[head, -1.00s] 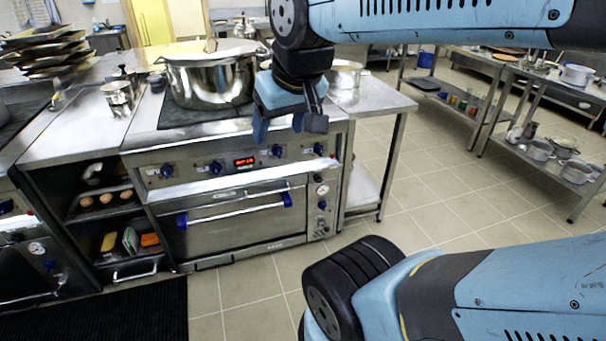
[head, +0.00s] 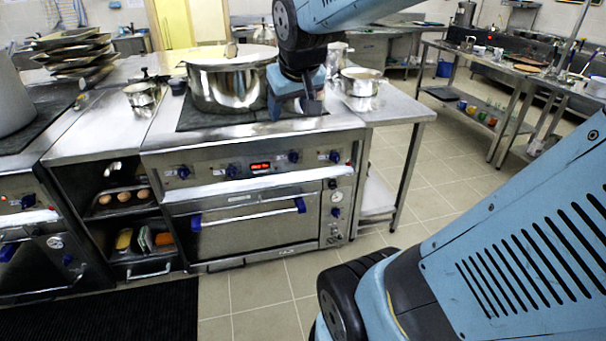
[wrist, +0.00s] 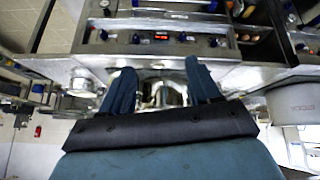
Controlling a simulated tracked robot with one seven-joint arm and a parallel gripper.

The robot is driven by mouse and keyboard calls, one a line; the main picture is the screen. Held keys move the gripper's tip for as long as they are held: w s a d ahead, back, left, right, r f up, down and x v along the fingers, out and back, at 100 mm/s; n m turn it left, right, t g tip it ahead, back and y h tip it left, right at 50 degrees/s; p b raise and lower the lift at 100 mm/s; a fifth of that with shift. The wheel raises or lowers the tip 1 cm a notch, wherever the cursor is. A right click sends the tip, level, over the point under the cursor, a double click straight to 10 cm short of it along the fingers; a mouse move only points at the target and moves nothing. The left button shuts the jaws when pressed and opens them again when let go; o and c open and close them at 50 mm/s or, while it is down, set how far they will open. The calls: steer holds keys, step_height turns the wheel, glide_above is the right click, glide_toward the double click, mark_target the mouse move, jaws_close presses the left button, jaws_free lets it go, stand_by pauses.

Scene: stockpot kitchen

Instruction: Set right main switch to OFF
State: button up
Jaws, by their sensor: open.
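The stove front panel (head: 210,160) faces me, with a row of blue knobs and a red lit display (head: 261,167). Its rightmost blue knob (head: 334,156) is at the right end of the row. The oven's narrow right panel (head: 337,222) below has a gauge and small controls, including a blue knob (head: 336,212). I cannot tell which control is the right main switch, nor read any setting. My gripper (head: 294,108) is open and empty, pointing down, in front of the pot and above the panel's height in the picture. In the wrist view my gripper (wrist: 160,68) shows both fingers apart, with the panel upside down beyond.
A large lidded pot (head: 225,85) stands on the stove behind my gripper. A smaller pot (head: 361,84) is on the steel side table to the right. An oven handle (head: 250,210) crosses the oven door. Tiled floor is free in front of the oven.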

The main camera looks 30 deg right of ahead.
steer(key=w+d+f+t, duration=0.1)
steer(key=w+d+f, duration=0.45)
steer(key=w, duration=0.35)
steer(key=w+d+f+n+t+h, duration=0.1)
steer(key=w+d+f, duration=0.4)
steer(key=w, duration=0.5)
steer(key=w+d+f+t, duration=0.1)
steer(key=w+d+f, duration=0.3)
steer(key=w+d, duration=0.4)
steer(key=w+d+f+t, duration=0.1)
steer(key=w+d+f, duration=0.35)
steer(key=f, duration=0.35)
steer(key=m+t, duration=0.1)
steer(key=t, duration=0.4)
glide_toward(333, 187)
step_height(333, 187, up, 7)
steer(key=w+a, duration=0.1)
steer(key=a, duration=0.2)
steer(key=s+d+f+m+t+h, duration=0.1)
steer(key=s+f+m+t+h, duration=0.15)
steer(key=s+f, duration=0.6)
steer(key=f+x, duration=0.2)
steer(key=x, duration=1.3)
steer(key=shift+w+a, duration=0.15)
steer(key=shift+w, duration=0.25)
steer(key=shift+g, duration=0.25)
